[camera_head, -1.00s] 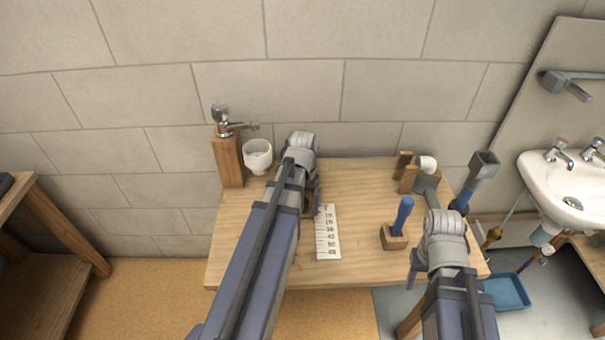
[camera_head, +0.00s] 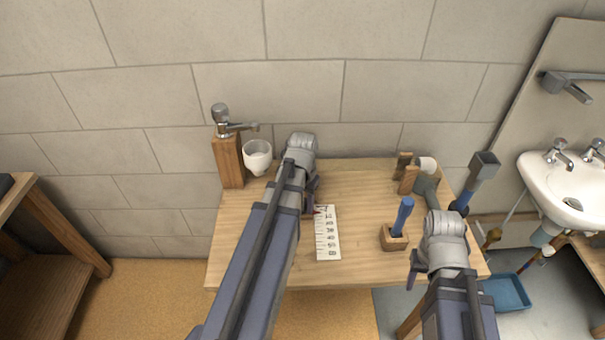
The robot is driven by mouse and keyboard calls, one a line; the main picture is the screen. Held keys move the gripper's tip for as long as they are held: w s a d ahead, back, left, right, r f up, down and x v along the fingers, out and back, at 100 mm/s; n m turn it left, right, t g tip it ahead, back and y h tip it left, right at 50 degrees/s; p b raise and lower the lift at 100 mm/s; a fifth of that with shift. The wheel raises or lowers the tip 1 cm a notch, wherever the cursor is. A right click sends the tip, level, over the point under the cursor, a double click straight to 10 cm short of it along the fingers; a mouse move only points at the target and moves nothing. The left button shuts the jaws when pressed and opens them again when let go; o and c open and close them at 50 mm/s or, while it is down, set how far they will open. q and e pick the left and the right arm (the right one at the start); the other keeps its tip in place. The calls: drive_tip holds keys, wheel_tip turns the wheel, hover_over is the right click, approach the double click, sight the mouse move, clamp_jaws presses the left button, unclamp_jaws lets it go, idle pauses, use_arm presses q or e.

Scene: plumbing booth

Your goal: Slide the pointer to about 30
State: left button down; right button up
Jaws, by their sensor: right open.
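A white scale (camera_head: 327,235) with black marks and numbers lies on the wooden table, just right of my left arm. A small reddish bit shows at its far end, by the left gripper; I cannot tell whether it is the pointer. My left gripper (camera_head: 313,196) points down there and is mostly hidden behind its own arm, so its jaws cannot be read. My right gripper (camera_head: 414,270) is open, near the table's front right edge, away from the scale.
The wooden table (camera_head: 365,185) carries a blue-handled tool in a wooden block (camera_head: 395,238). A tap on a wooden post (camera_head: 230,160) and a white cup (camera_head: 257,157) stand at the back left. A sink (camera_head: 560,185) is at the right. The table between the arms is fairly clear.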

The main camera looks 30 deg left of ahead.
idle(0.7)
use_arm(q)
drive_tip(key=shift+s+d, duration=0.55)
drive_tip(key=shift+s, duration=0.35)
drive_tip(key=shift+s+d, duration=0.6)
drive_tip(key=shift+s, duration=0.3)
drive_tip(key=shift+s+d, duration=0.55)
drive_tip(key=shift+s, duration=0.35)
unclamp_jaws()
drive_tip(key=shift+r, duration=0.1)
wheel_tip(320, 180, up, 7)
drive_tip(key=p, duration=0.7)
